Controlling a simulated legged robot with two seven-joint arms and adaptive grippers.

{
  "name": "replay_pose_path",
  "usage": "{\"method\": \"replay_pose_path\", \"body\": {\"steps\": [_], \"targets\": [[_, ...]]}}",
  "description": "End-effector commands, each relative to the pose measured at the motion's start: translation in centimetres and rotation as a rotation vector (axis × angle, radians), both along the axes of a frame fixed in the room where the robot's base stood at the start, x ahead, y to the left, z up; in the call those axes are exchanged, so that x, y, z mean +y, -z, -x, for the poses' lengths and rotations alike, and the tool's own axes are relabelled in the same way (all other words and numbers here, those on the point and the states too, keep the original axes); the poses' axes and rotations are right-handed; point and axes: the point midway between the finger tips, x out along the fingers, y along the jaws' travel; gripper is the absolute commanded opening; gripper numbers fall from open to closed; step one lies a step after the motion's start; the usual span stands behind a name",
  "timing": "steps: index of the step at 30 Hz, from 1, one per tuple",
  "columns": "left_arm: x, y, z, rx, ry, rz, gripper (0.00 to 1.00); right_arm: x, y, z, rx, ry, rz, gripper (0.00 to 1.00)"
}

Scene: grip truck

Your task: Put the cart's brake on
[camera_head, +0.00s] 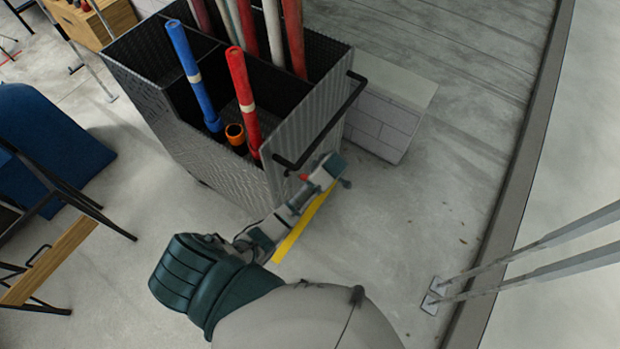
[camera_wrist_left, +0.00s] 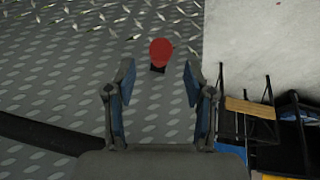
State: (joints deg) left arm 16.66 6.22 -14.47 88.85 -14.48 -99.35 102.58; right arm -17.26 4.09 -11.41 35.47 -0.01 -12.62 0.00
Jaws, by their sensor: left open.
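The cart (camera_head: 225,155) is a grey diamond-plate box with a black push handle (camera_head: 318,133) on its right end. A red brake knob (camera_wrist_left: 160,50) on a dark base stands out from the plate in the left wrist view. A small red spot below the handle in the head view may be the same knob. My left gripper (camera_wrist_left: 158,75) is open and empty. Its fingers point at the plate, with the knob ahead between the tips, apart from them. In the head view my left gripper (camera_head: 322,172) is beside the cart's end, its fingers hard to make out. My right gripper is out of view.
Blue (camera_head: 190,70) and red (camera_head: 243,100) tubes stand in the cart. A white brick-patterned block (camera_head: 385,120) is behind the handle. A yellow floor strip (camera_head: 302,230) lies by my arm. A wooden bench (camera_head: 50,262) is at left; open floor lies at right.

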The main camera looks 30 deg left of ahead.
Motion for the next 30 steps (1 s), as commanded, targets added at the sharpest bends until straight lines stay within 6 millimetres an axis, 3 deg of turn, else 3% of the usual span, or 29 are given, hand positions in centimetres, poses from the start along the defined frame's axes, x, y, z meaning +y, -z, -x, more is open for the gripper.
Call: {"method": "replay_pose_path", "body": {"steps": [3,9,20,22,27,30], "targets": [[0.9,2.3,-0.3,0.004,0.001,-0.003,0.54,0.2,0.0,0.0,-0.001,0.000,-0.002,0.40],[1.9,4.6,-0.8,0.003,0.001,0.000,0.54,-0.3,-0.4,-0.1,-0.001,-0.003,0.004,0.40],[2.2,5.4,-0.9,0.000,0.001,0.001,0.54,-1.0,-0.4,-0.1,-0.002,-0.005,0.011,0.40],[2.2,5.4,-0.9,0.000,0.001,0.001,0.44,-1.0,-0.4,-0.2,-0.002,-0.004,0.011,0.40],[2.2,5.3,-0.9,0.001,0.002,0.001,0.01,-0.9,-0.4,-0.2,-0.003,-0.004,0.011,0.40],[2.2,5.3,-0.9,0.001,0.002,0.001,0.00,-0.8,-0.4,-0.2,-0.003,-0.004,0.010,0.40]]}}
